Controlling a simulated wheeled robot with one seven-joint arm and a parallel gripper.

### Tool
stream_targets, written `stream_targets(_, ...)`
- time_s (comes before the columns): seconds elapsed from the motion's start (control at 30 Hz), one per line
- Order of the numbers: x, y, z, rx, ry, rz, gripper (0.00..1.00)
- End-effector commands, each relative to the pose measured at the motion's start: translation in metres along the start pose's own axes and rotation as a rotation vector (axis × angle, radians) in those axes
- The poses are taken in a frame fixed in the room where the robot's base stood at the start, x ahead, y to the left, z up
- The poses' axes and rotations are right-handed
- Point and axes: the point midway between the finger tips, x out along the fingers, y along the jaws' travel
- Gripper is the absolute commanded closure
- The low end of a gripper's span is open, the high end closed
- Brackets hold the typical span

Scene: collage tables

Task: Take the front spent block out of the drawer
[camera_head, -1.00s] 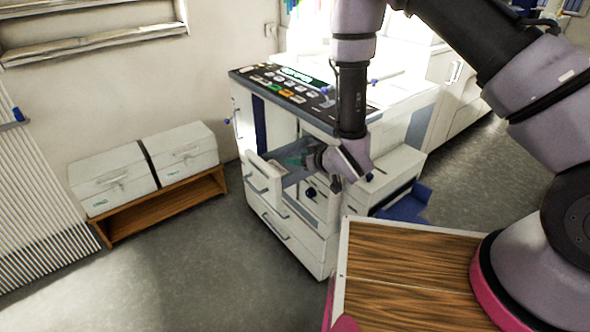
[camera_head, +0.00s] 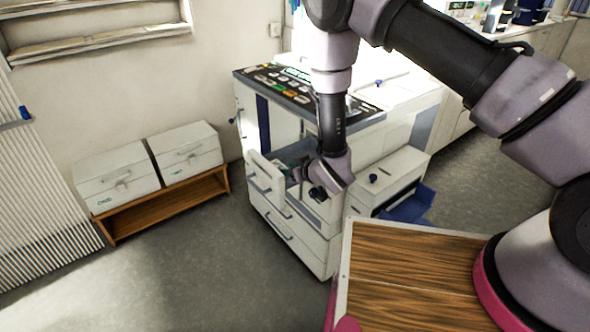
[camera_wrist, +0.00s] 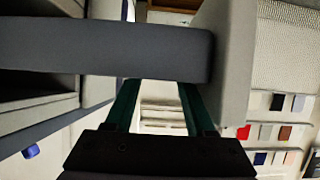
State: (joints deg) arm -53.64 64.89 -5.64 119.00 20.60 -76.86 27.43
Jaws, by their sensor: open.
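The drawer (camera_head: 262,176) is pulled out of the white machine, its light front panel facing left in the head view. My gripper (camera_wrist: 160,92) shows two green fingers standing apart, open, with no block visible between them. In the wrist view a dark grey bar crosses in front of the fingertips and hides them, and a light panel (camera_wrist: 232,62) stands just right of them. In the head view my wrist is at the open drawer and covers part of it. No spent block can be made out in either view.
The white machine (camera_head: 288,222) has a button panel on top and closed drawers below. A white side unit (camera_head: 385,182) stands right of my wrist, with a blue tray (camera_head: 415,205) beside it. Two white boxes (camera_head: 118,180) sit on a wooden shelf (camera_head: 170,207) at left. Grey floor lies clear between.

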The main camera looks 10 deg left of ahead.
Motion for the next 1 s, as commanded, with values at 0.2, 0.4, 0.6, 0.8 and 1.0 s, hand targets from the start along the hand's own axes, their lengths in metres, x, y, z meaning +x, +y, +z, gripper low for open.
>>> stream_targets(0.2,0.032,0.0,0.0,-0.002,0.0,-0.001,0.45)
stream_targets(0.4,0.044,0.0,0.001,-0.001,-0.001,0.0,0.45)
stream_targets(0.6,0.045,0.0,0.0,-0.001,-0.001,0.0,0.45)
stream_targets(0.8,0.045,0.0,0.0,-0.001,-0.001,0.0,0.87)
stream_targets(1.0,0.046,0.001,0.0,-0.001,0.0,0.0,1.0)
